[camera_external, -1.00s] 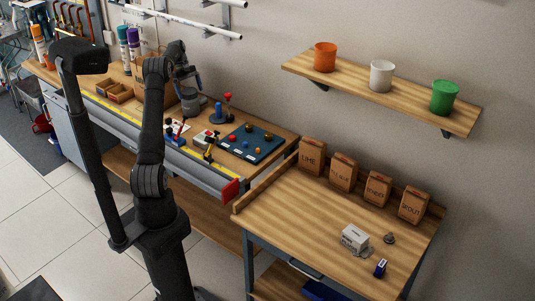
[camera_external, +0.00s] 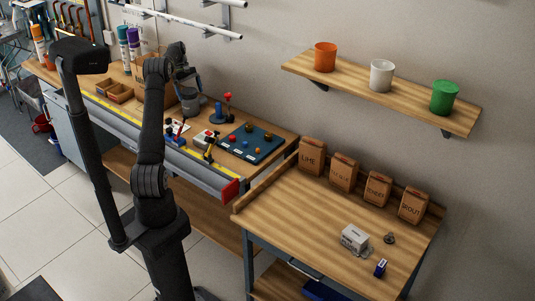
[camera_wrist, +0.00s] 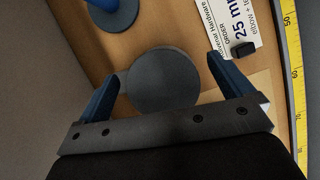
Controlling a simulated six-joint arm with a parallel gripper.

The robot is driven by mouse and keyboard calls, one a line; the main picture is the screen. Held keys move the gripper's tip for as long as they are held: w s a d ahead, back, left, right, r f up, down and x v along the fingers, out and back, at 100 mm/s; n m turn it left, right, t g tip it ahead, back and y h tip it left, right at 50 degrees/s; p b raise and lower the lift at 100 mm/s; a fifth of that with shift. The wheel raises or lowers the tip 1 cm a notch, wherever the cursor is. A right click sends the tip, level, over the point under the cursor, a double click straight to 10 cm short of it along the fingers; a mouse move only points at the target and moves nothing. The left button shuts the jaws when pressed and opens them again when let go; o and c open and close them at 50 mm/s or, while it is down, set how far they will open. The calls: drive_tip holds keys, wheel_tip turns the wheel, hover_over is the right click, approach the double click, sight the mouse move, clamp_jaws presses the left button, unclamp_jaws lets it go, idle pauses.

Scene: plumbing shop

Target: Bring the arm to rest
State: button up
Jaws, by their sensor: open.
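My gripper (camera_wrist: 162,85) is open in the wrist view, its two blue fingers spread wide apart. A dark grey round disc (camera_wrist: 163,80) shows between and beyond the fingers, over the wooden workbench; I cannot tell how far below the fingertips it lies. Nothing is visibly held.
A blue round-based stand (camera_wrist: 112,12) and a printed order card (camera_wrist: 228,35) lie near the gripper. A yellow measuring tape (camera_wrist: 297,80) runs along the bench edge. A blue board (camera_external: 250,142) with small parts lies to the right. The right bench (camera_external: 300,205) has much clear surface.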

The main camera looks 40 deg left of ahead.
wheel_tip(320, 180, down, 2)
drive_tip(key=shift+a+f, duration=0.1)
drive_tip(key=v, duration=0.7)
drive_tip(key=x, duration=0.6)
drive_tip(key=shift+s+d+f, duration=0.1)
drive_tip(key=shift+d+f, duration=0.2)
wheel_tip(320, 180, up, 10)
drive_tip(key=shift+d+r, duration=0.1)
drive_tip(key=shift+d+r+n+t, duration=0.4)
drive_tip(key=shift+d+n, duration=0.15)
drive_tip(key=shift+n, duration=0.45)
drive_tip(key=s+d+r+n+t+y, duration=0.2)
drive_tip(key=s+d+r+n+t, duration=0.2)
drive_tip(key=s+d+r+n, duration=0.85)
drive_tip(key=w+d+f+m, duration=0.1)
drive_tip(key=w+d+f, duration=0.1)
drive_tip(key=d, duration=0.6)
drive_tip(key=w+d+f+m, duration=0.1)
drive_tip(key=w+d, duration=0.1)
drive_tip(key=d, duration=0.7)
drive_tip(key=shift+w+f, duration=0.25)
drive_tip(key=shift+f, duration=0.1)
